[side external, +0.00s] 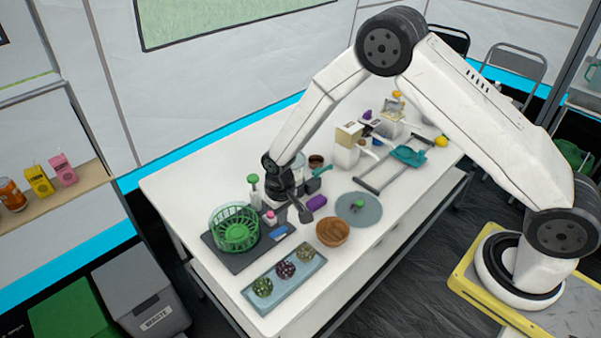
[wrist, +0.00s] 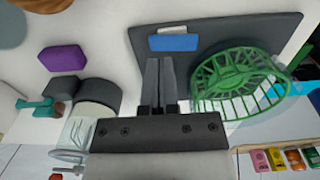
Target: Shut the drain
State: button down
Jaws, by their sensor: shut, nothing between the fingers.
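I cannot pick out a drain for certain. A dark drain tray or mat (side external: 223,258) lies on the table under a green basket (side external: 235,229); it also shows in the wrist view (wrist: 215,32). A flat blue piece (wrist: 173,43) with a pale piece (wrist: 180,29) beside it lies on the tray. The blue piece also shows in the side view (side external: 279,231). My gripper (wrist: 161,62) is shut and empty, its fingertips just short of the blue piece in the wrist view. The green basket (wrist: 235,85) stands right of the fingers there. Whether the fingers touch anything is unclear.
A purple block (side external: 317,201) and dark grey rounded shapes (wrist: 98,94) are close left of my gripper in the wrist view. A brown bowl (side external: 332,232), a grey round mat (side external: 359,209) and a blue tray (side external: 284,278) with several round items are nearby.

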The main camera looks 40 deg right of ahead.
aim_at(284, 228)
jog(key=shift+r, duration=2.2)
jog(key=shift+d+r, duration=0.1)
jog(key=s+d+r+t, duration=0.1)
jog(key=s+d+r, duration=0.3)
jog(key=s, duration=0.5)
jog(key=s+d+r+t, duration=0.1)
jog(key=s+d+r, duration=0.4)
jog(key=s+r, duration=0.3)
jog(key=shift+s+d+r+t, duration=0.3)
jog(key=shift+s+r, duration=0.05)
jog(key=shift+s, duration=0.1)
